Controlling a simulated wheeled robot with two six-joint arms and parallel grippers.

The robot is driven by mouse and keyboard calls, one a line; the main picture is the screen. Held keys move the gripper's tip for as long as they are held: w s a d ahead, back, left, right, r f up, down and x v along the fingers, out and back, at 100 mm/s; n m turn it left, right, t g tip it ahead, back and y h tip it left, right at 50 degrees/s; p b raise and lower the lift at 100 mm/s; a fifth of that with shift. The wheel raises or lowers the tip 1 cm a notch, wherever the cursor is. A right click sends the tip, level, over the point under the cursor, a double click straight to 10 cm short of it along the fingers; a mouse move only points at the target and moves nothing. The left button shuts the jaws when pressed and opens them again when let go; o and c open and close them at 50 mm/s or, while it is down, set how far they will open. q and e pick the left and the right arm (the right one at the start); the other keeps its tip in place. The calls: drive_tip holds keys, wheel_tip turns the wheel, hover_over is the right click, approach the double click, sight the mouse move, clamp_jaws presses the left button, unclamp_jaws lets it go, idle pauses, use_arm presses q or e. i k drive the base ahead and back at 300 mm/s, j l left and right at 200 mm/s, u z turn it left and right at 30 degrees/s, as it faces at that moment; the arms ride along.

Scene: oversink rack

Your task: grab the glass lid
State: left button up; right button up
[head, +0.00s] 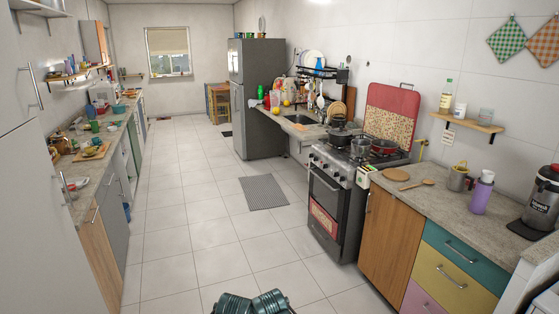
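I cannot make out the glass lid for certain at this distance. A dark pot (340,135) stands on the back left of the stove (335,185), with what looks like a lid on top; I cannot tell if it is glass. The oversink rack (318,72) stands at the right wall beyond the stove, holding plates and hanging utensils that are too small to tell apart. Neither of my grippers is in view; only dark teal parts, probably mine, show at the bottom edge.
The tiled floor (190,235) is open down the middle, with a grey mat (263,193) on it. Cluttered counters line the left wall. At right, a counter (440,205) holds a purple bottle (482,193) and a coffee maker (543,200). A fridge (257,100) stands further back.

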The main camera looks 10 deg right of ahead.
sight(340, 131)
drive_tip(key=i+l+z, duration=0.3)
drive_tip(key=i, duration=0.6)
drive_tip(key=i+z, duration=0.3)
drive_tip(key=i, duration=0.55)
drive_tip(key=i+u, duration=0.15)
drive_tip(key=i, duration=0.35)
drive_tip(key=i+l+u, duration=0.15)
drive_tip(key=i, duration=0.35)
drive_tip(key=i+l+u, duration=0.15)
drive_tip(key=i, duration=0.35)
drive_tip(key=i+l+u, duration=0.2)
drive_tip(key=i, duration=0.25)
drive_tip(key=l, duration=0.1)
